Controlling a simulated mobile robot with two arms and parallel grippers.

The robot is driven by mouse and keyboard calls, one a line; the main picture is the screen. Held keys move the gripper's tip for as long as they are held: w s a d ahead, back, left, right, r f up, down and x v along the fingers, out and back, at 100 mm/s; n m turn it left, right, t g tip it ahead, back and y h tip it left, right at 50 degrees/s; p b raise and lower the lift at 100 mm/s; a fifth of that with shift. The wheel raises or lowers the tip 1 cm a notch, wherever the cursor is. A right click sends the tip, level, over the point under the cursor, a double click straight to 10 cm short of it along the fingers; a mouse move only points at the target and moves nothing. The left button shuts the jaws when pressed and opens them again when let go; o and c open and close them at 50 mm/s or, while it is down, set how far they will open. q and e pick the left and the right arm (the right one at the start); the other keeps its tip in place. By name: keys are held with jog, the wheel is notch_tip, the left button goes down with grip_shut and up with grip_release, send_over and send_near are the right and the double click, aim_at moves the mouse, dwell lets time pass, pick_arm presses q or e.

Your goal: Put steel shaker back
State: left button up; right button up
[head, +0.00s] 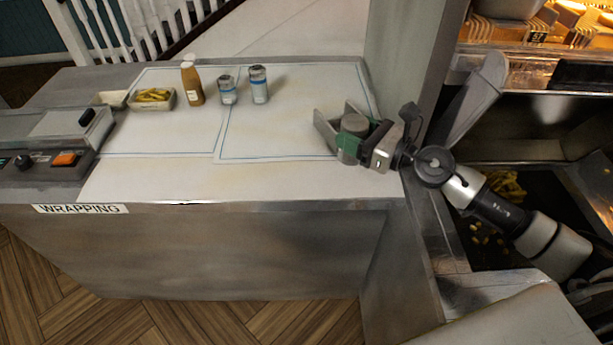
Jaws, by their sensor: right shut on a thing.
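My right gripper (352,138) reaches in from the right over the right end of the wrapping counter. It is shut on the steel shaker (354,125), a grey cylinder with a domed top that stands upright between the fingers. The fingers and a green part of the gripper hide some of its side. I cannot tell whether its base touches the counter. My left gripper is not in view.
The wrapping counter (150,180) carries paper sheets, two blue-and-white cans (259,85), a brown sauce bottle (193,84), a tray of chips (153,98) and a sealing machine (50,145). A steel pillar (405,60) rises right of the counter. The counter's middle is clear.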

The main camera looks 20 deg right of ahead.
jog(key=shift+n+g+y, duration=0.3)
jog(key=shift+n+y, duration=0.1)
jog(key=shift+w+a+f+p, duration=0.3)
jog(key=shift+w+a+f, duration=0.75)
jog(key=shift+a+f, duration=0.4)
jog(key=shift+w+a+f+p, duration=0.35)
jog(key=shift+w+a+f, duration=0.75)
jog(key=shift+f, duration=0.5)
jog(key=shift+w+a+f+p, duration=0.3)
jog(key=shift+w+a+f, duration=0.65)
jog(key=shift+a+f, duration=0.55)
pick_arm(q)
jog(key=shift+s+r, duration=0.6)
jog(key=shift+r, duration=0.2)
pick_arm(e)
jog(key=shift+d+f, duration=0.1)
jog(key=shift+f, duration=0.1)
jog(key=o, duration=0.9)
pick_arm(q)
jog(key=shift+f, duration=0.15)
pick_arm(e)
jog(key=shift+o, duration=0.2)
